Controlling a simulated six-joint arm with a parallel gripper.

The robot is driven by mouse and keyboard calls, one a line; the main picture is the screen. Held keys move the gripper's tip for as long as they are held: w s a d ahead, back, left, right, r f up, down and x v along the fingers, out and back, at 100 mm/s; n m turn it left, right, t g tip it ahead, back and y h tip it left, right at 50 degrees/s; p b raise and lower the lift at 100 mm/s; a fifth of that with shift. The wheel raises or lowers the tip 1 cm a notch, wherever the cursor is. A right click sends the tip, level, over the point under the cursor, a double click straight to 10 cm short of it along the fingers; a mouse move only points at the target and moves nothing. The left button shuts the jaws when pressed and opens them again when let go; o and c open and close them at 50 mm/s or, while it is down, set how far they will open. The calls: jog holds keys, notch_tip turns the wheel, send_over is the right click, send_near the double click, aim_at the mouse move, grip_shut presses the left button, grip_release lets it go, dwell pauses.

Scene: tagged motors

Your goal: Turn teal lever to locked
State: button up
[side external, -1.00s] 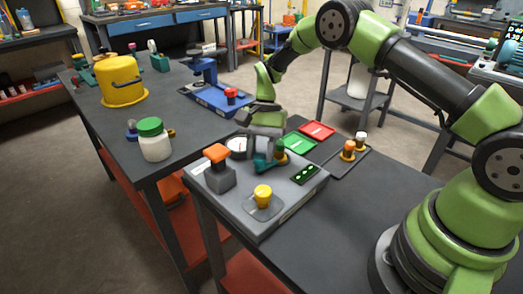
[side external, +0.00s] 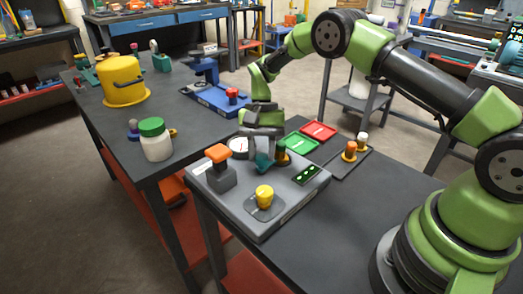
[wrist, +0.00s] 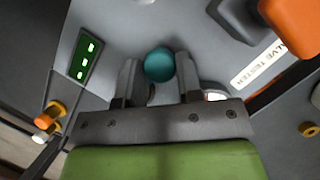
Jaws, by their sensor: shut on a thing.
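The teal lever (side external: 263,162) stands on the grey valve tester panel (side external: 290,207), between the round gauge and the green-lit display. My gripper (side external: 264,147) is over the panel, pointing down, with its fingers at the lever. In the wrist view the lever's round teal end (wrist: 160,64) sits between the two fingers of my gripper (wrist: 158,76), which are shut on it. The fingers and palm hide part of the lever and its base, so I cannot read its exact angle or any lock marking.
On the panel are an orange-topped block (side external: 218,160), a yellow knob (side external: 264,196), a white gauge (side external: 238,147) and a lit display (side external: 307,175). Green (side external: 295,145) and red (side external: 318,131) trays lie behind. A white jar (side external: 155,142) stands on the left bench.

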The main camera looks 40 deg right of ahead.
jog(key=o, duration=0.9)
jog(key=shift+o, duration=0.2)
jog(key=v, duration=0.9)
jog(key=shift+d+r, duration=0.15)
jog(key=shift+r, duration=0.25)
jog(key=shift+w+r, duration=0.1)
jog(key=shift+r, duration=0.05)
jog(key=s+a+r+n+t+h, duration=0.15)
jog(key=s+r, duration=0.25)
jog(key=r, duration=0.4)
jog(key=s+a+r+n+t+y, duration=0.1)
jog(key=s+r+t, duration=0.25)
jog(key=r, duration=0.45)
jog(key=s+a+n+t, duration=0.1)
jog(key=s+t, duration=0.4)
jog(key=s, duration=1.3)
jog(key=shift+s+f+n, duration=0.15)
jog(key=shift+s+n, duration=0.05)
jog(key=shift+n, duration=0.45)
